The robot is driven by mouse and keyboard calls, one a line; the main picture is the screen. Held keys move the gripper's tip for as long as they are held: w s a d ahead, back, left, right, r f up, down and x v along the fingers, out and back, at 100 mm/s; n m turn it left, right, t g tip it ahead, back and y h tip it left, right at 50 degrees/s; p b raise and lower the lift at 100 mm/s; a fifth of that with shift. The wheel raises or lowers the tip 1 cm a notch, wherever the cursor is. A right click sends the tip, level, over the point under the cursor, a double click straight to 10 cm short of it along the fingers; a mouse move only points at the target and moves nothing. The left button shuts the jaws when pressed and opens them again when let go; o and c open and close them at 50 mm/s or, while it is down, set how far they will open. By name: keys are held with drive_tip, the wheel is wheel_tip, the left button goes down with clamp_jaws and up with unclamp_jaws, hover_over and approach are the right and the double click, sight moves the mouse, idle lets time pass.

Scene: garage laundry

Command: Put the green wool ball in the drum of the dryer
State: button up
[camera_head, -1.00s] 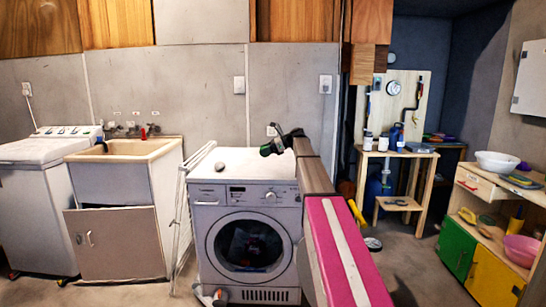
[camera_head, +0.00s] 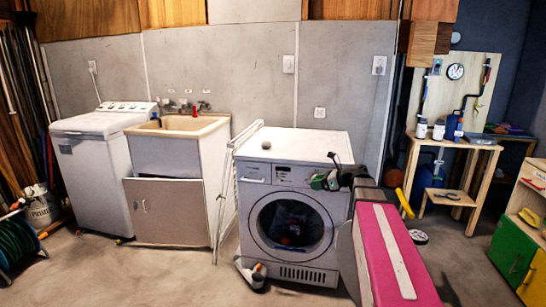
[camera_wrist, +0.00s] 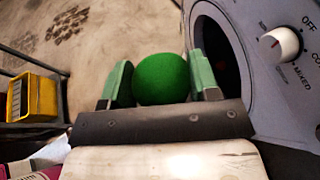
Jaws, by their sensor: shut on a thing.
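My gripper (camera_wrist: 160,82) is shut on the green wool ball (camera_wrist: 161,78), held between its two green fingers in the wrist view. In the head view my gripper (camera_head: 325,181) is small and dark, in front of the upper right of the dryer's front. The white dryer (camera_head: 255,190) has a round dark drum opening (camera_head: 292,222) with something dim and partly reddish inside. In the wrist view the dryer's front (camera_wrist: 262,85) and dark opening (camera_wrist: 214,50) are close on the right, beside the right finger. The ball is outside the opening.
A small grey ball (camera_head: 266,145) lies on top of the dryer. A folded white rack (camera_head: 224,190) leans at its left side. Small items (camera_head: 254,273) lie on the floor before it. A sink (camera_head: 185,128) and washer (camera_head: 100,150) stand left. A yellow crate (camera_wrist: 30,97) shows at left.

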drive_tip(key=shift+m+t+h, duration=0.6)
drive_tip(key=shift+m+t, duration=0.3)
drive_tip(key=s+f, duration=0.1)
drive_tip(key=s, duration=0.2)
drive_tip(key=s+f, duration=0.2)
drive_tip(key=s, duration=0.2)
drive_tip(key=s+f, duration=0.1)
drive_tip(key=s, duration=0.3)
drive_tip(key=shift+s+d+f, duration=0.1)
drive_tip(key=shift+s+f, duration=0.15)
drive_tip(key=shift+f, duration=0.1)
